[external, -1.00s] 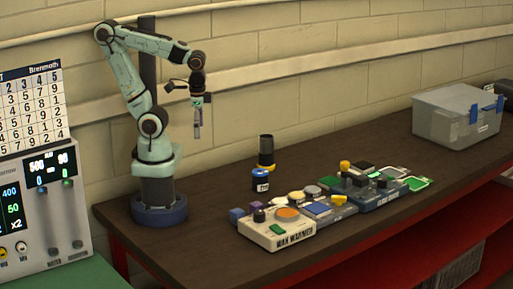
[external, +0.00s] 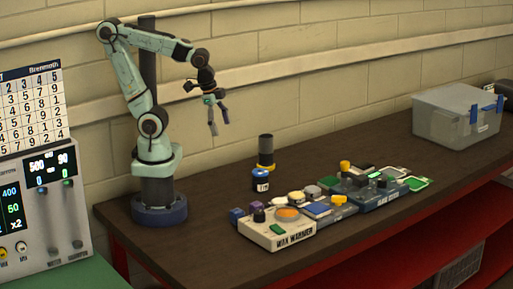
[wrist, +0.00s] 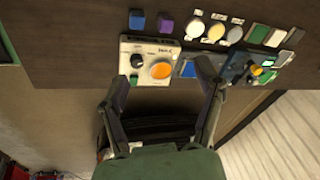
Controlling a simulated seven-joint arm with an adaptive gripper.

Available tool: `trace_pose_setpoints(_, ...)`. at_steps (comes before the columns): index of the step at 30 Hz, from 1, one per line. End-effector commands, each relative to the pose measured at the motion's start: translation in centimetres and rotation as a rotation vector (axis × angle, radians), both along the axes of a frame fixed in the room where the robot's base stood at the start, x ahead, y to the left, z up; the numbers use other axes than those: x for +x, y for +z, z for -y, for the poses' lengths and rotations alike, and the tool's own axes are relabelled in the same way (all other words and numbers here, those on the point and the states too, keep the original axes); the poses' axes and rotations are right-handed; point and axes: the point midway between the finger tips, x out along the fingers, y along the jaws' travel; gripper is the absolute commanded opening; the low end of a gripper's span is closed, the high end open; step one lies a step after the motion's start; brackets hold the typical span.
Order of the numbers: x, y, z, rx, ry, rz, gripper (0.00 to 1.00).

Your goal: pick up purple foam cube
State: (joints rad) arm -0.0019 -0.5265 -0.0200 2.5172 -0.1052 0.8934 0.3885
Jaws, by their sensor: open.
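The purple foam cube (external: 256,207) sits on the dark table just behind the wax warmer, beside a blue cube (external: 237,215). In the wrist view the purple cube (wrist: 166,24) is near the top, to the right of the blue cube (wrist: 137,20). My gripper (external: 219,129) is in the air, well above the table and up from the cubes. It is open and empty, with its fingers apart and pointing down. In the wrist view the fingertips (wrist: 164,86) show below the cubes in the picture, with the wax warmer between.
The cream wax warmer (external: 277,235) with an orange disc stands at the table's front edge. Round pads, trays and coloured blocks (external: 340,200) lie to its right. A grey bin (external: 440,120) is far right.

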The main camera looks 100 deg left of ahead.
Motion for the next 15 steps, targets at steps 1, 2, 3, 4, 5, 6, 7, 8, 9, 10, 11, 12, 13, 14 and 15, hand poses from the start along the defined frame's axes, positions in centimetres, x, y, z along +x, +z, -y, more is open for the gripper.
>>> trace_pose_setpoints(1,2.2,-0.2,0.0,0.025,-0.097,0.029,0.67)
trace_pose_setpoints(2,3.4,-0.4,0.0,0.040,-0.149,0.041,0.67)
trace_pose_setpoints(3,4.8,-0.7,0.0,0.056,-0.211,0.052,0.67)
trace_pose_setpoints(4,5.8,-1.1,0.0,0.067,-0.253,0.058,0.67)
trace_pose_setpoints(5,6.7,-1.6,0.0,0.077,-0.291,0.059,0.67)
trace_pose_setpoints(6,7.9,-2.3,0.0,0.089,-0.339,0.059,0.67)
trace_pose_setpoints(7,8.8,-3.0,-0.1,0.096,-0.372,0.056,0.67)
trace_pose_setpoints(8,9.6,-3.8,-0.2,0.101,-0.402,0.050,0.67)
trace_pose_setpoints(9,10.6,-5.1,-0.3,0.104,-0.440,0.038,0.67)
trace_pose_setpoints(10,11.3,-6.2,-0.4,0.105,-0.463,0.025,0.67)
trace_pose_setpoints(11,11.9,-7.4,-0.5,0.102,-0.484,0.009,0.67)
trace_pose_setpoints(12,12.3,-9.1,-0.7,0.094,-0.501,-0.018,0.67)
trace_pose_setpoints(13,12.6,-10.4,-0.8,0.086,-0.506,-0.039,0.67)
trace_pose_setpoints(14,12.5,-11.7,-0.9,0.073,-0.507,-0.066,0.67)
trace_pose_setpoints(15,12.3,-13.3,-1.1,0.056,-0.501,-0.104,0.67)
